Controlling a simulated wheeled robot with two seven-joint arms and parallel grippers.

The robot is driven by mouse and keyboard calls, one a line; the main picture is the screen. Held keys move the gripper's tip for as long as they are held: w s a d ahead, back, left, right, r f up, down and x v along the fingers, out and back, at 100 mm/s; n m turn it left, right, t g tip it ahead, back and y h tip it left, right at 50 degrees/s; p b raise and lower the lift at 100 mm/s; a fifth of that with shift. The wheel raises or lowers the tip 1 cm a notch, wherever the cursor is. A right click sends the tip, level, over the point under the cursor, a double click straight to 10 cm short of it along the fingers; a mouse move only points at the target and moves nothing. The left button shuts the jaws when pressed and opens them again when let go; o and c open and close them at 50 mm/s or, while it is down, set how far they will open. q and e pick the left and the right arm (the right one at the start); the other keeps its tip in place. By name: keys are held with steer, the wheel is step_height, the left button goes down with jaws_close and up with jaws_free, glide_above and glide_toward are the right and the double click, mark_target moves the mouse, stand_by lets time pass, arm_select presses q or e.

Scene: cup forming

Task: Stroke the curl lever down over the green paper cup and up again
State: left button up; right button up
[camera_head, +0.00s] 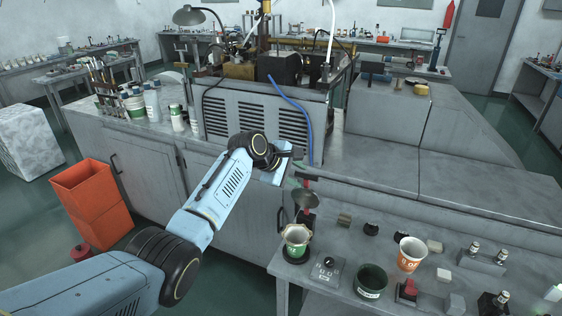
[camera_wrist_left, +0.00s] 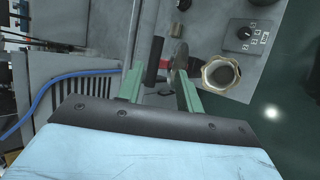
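The green paper cup (camera_head: 297,240) stands upright in a dark round base at the table's left end. Its pale open rim (camera_wrist_left: 220,73) shows in the left wrist view. The curl lever's grey round head (camera_head: 306,199) is raised above and behind the cup, apart from it. Its black handle (camera_wrist_left: 155,60) shows in the wrist view. My left gripper (camera_head: 297,177) is above the lever; its green fingers (camera_wrist_left: 160,75) are apart, with the handle appearing between them. I cannot tell whether they touch it. My right gripper is out of view.
A dial box (camera_head: 326,270) sits beside the cup's base. A dark green container (camera_head: 371,282), an orange-and-white cup (camera_head: 411,254) and a red switch (camera_head: 407,291) stand to the right. A blue hose (camera_head: 300,115) hangs down the grey cabinet behind my gripper.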

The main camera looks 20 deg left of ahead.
arm_select(q)
steer(key=v, duration=0.7)
steer(key=shift+s, duration=0.1)
